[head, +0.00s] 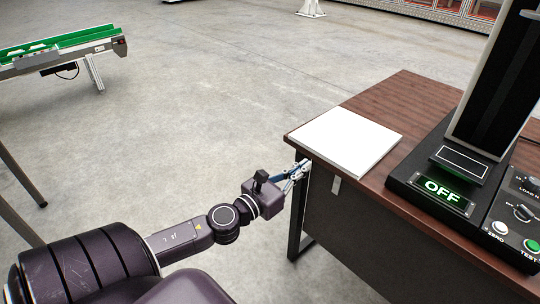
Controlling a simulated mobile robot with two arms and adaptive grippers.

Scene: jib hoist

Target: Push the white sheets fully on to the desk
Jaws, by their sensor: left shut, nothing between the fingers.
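A stack of white sheets (346,141) lies flat on the brown wooden desk (388,98), near its left corner. The front left edge of the sheets is close to the desk's edge; I cannot tell whether it sticks out past it. My left gripper (303,165) is shut and empty, at the desk's left edge just below and beside the sheets' near left side. I cannot tell whether its fingertips touch the desk or the sheets. My right gripper is not in view.
A black testing machine (462,160) with an OFF display and buttons stands on the desk right of the sheets. A green conveyor (60,42) is at the far upper left. The desk behind the sheets is bare.

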